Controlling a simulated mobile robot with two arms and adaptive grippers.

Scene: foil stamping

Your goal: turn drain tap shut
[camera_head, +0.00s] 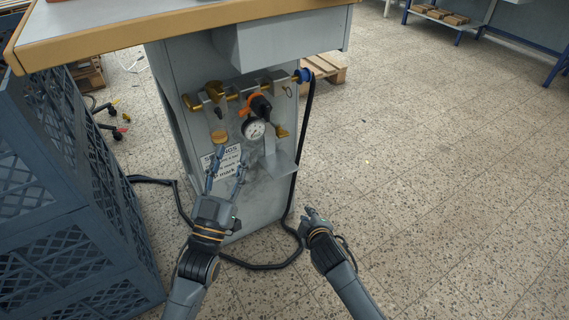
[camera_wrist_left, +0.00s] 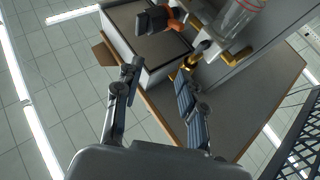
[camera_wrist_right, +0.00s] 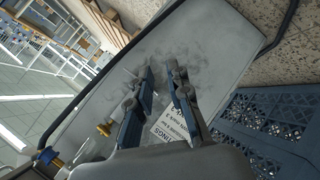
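The clear filter bowl (camera_head: 217,112) hangs on the air unit on the cabinet's side. A brass piece (camera_head: 219,137), apparently the drain tap, is at its lower end. My left gripper (camera_head: 229,160) is open and empty just below it. In the left wrist view the bowl (camera_wrist_left: 238,16) and brass fittings (camera_wrist_left: 191,61) lie close beyond the right-hand finger of the left gripper (camera_wrist_left: 157,74); I cannot tell whether they touch. The tap's exact setting is not clear. My right gripper (camera_head: 308,212) is to the right, away from the tap; its fingers (camera_wrist_right: 160,70) are apart and empty.
A pressure gauge (camera_head: 253,128) and an orange-and-black valve (camera_head: 260,105) sit right of the bowl. A printed label (camera_head: 222,160) is below. Blue crates (camera_head: 70,215) stand at left, a table top (camera_head: 130,22) overhangs, and a black hose (camera_head: 262,266) lies on the floor. Floor at right is clear.

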